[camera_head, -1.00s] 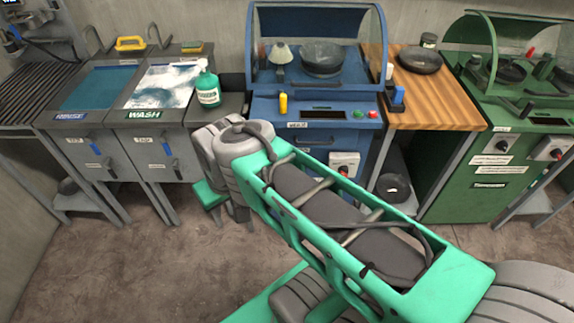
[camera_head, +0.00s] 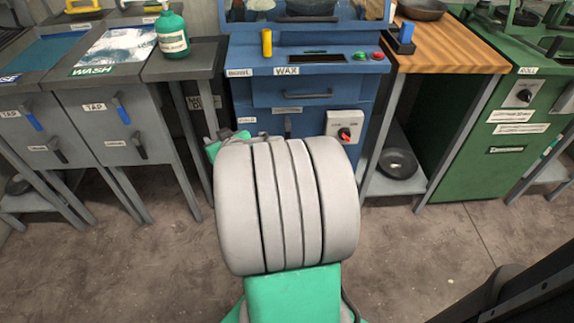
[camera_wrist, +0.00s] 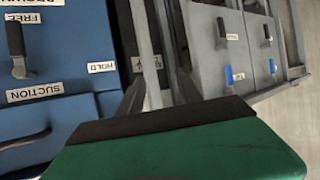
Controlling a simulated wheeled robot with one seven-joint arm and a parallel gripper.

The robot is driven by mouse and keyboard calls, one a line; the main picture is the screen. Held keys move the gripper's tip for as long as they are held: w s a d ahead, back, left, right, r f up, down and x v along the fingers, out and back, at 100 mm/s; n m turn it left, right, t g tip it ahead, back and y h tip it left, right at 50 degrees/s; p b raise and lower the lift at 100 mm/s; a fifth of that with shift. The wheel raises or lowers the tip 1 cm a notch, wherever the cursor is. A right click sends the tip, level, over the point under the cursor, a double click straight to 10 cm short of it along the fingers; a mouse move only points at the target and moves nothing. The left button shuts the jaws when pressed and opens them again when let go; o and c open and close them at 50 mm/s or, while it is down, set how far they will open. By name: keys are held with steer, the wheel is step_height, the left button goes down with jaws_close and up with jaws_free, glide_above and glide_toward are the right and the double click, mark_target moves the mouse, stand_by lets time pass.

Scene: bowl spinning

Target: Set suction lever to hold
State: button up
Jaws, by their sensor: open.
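The suction lever (camera_wrist: 16,40) is a dark handle on the blue cabinet, at the upper left of the wrist view. Its grip end lies beside the FREE label (camera_wrist: 22,17), away from the HOLD label (camera_wrist: 101,66). The SUCTION label (camera_wrist: 35,92) sits near its base. In the head view the lever (camera_head: 288,124) shows small above my arm. My gripper (camera_wrist: 157,92) is open and empty in the wrist view, to the right of the HOLD label and apart from the lever.
The blue wax station (camera_head: 305,75) has a drawer handle (camera_head: 308,95) and a switch box with a red-tipped knob (camera_head: 345,132). Grey tap cabinets (camera_head: 110,120) stand to the left. A wooden-topped table (camera_head: 450,45) and green cabinet (camera_head: 515,125) stand to the right.

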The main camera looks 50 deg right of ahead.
steer(key=s+d+f+m+h+b, duration=0.3)
steer(key=s+d+f+h+b, duration=0.3)
steer(key=d+f, duration=0.55)
steer(key=m+h+b, duration=0.3)
steer(key=b, duration=0.1)
glide_toward(288, 138)
steer(key=x, duration=1)
steer(key=shift+w+d+f, duration=0.1)
steer(key=shift+w+d, duration=0.15)
jaws_close()
